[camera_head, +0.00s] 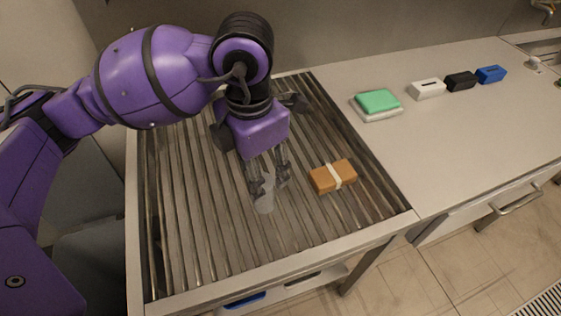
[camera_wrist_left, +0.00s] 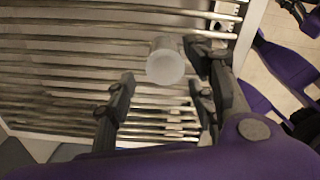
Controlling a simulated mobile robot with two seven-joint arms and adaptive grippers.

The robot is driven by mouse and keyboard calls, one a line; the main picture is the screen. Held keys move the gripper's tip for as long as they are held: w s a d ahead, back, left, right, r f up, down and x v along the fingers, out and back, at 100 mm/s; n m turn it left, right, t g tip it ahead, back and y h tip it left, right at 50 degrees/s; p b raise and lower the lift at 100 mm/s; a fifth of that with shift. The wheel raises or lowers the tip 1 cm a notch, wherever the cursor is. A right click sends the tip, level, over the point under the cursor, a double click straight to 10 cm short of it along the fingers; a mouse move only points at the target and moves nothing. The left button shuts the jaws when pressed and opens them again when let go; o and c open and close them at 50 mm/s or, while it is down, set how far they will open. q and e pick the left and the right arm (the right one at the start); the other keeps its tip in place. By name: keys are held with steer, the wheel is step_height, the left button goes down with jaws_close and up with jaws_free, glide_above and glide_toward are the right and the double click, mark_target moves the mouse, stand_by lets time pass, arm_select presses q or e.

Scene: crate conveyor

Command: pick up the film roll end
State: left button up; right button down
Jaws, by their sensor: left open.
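The film roll end (camera_head: 264,203) is a small, pale, translucent cylinder on the slatted roller conveyor. It also shows in the left wrist view (camera_wrist_left: 165,64), with a round end facing the camera. My left gripper (camera_head: 269,183) points down over it, open. In the left wrist view the two fingers (camera_wrist_left: 160,92) are spread apart, and the roll end lies just beyond the gap, closer to the right-hand finger. I cannot tell whether that finger touches it. In the head view the fingers partly cover its upper part. My right gripper is not clearly seen.
A brown box with a pale band (camera_head: 333,177) lies on the rollers right of my left gripper. The conveyor frame (camera_head: 290,262) edges the rollers. On the counter (camera_head: 440,135) are a green block on a pale pad (camera_head: 378,102) and white, black and blue boxes.

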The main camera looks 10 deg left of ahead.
arm_select(q)
step_height(320, 180, down, 8)
steer(key=shift+d+r, duration=0.1)
stand_by(0.4)
steer(key=c, duration=1)
steer(key=shift+r, duration=0.1)
steer(key=shift+c, duration=0.2)
